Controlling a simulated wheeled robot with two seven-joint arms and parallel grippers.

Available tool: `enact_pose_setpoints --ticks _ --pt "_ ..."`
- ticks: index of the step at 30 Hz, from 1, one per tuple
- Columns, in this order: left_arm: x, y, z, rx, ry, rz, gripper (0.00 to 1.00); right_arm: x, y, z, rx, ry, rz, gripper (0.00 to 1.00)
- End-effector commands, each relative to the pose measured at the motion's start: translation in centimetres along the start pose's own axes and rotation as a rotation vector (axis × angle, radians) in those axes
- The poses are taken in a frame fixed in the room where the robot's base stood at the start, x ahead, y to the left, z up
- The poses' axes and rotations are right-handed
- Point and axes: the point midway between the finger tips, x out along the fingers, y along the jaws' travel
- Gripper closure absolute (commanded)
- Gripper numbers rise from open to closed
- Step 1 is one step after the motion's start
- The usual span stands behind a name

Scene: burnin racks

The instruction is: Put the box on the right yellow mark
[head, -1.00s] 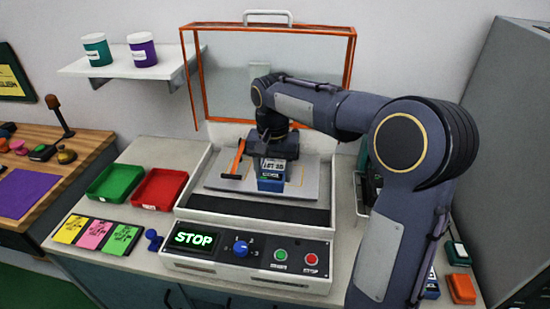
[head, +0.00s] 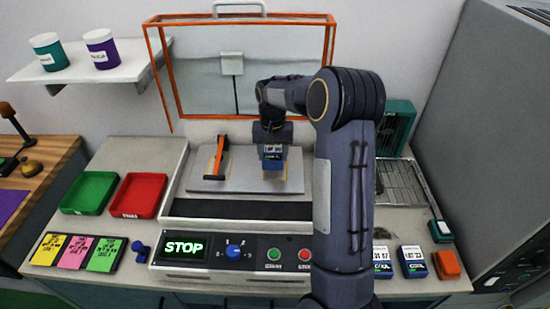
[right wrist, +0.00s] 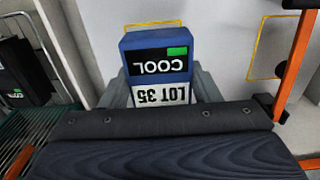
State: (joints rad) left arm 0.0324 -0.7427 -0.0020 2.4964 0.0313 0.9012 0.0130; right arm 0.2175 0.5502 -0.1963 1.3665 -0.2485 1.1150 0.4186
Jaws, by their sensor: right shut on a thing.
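The box (head: 272,162) is small and blue with a white label and a dark panel. In the right wrist view the box (right wrist: 157,62) reads "COOL" and "LOT 35" upside down. My right gripper (head: 272,142) is shut on it from above. The box is over the right side of the grey plate (head: 235,180), at the right yellow mark (head: 285,192), which it partly hides. I cannot tell if it touches the plate. Another yellow outline, the left mark (right wrist: 257,48), shows clear in the right wrist view. My left gripper is not in view.
An orange bar (head: 217,160) stands on the plate left of the box. The orange-framed clear lid (head: 190,80) is raised behind. A control panel with a STOP display (head: 184,247) is in front. More blue boxes (head: 411,261) lie front right, beside a wire rack (head: 400,185).

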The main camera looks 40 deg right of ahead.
Motion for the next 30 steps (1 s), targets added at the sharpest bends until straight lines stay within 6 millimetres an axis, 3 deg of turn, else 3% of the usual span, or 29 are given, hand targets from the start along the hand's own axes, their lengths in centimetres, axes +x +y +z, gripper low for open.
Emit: enact_pose_setpoints --ticks 5,12,24,25,30 --pt "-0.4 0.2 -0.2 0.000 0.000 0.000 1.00 1.0 0.5 -0.8 0.001 0.000 -0.001 0.71" --pt "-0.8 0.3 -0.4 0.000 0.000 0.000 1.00 4.2 0.7 -1.0 0.000 0.000 -0.001 0.71" --pt "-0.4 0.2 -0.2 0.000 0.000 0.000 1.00 4.8 0.6 -1.0 0.000 0.002 -0.002 0.71" --pt "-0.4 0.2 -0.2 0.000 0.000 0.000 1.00 4.8 0.6 -1.0 0.000 0.002 -0.002 0.43" --pt "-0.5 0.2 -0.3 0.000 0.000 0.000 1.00 4.7 0.6 -1.0 0.000 0.001 -0.002 0.22"
